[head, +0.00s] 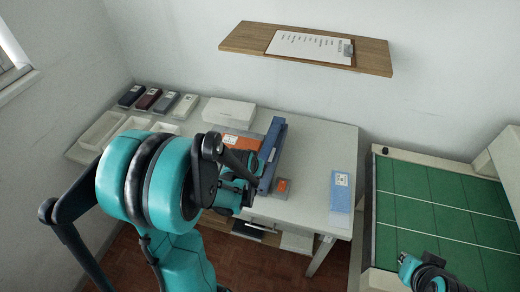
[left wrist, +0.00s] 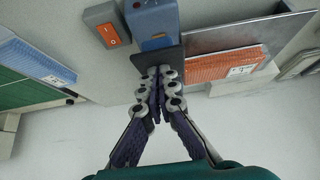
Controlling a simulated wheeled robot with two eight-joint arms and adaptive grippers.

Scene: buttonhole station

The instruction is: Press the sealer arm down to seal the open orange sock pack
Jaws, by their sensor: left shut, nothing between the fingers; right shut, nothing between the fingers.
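The orange sock pack (head: 240,143) lies flat against the left side of the blue sealer (head: 272,150). In the left wrist view the pack (left wrist: 225,65) has a white label and lies on a grey plate. The sealer arm (left wrist: 152,18) ends in a dark flat tab (left wrist: 155,56). My left gripper (left wrist: 155,74) is shut and empty, its tips at the tab's edge; I cannot tell if they touch. My own arm hides much of it in the head view. I cannot tell how far the sealer arm is raised. My right gripper (head: 425,270) is shut and empty, low at the right.
An orange switch (head: 282,185) sits beside the sealer's front end. A blue pack (head: 340,190) lies at the table's right. A white box (head: 229,112), several small packs and pale trays (head: 100,130) stand at the back left. A green-topped surface (head: 435,210) is at the right.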

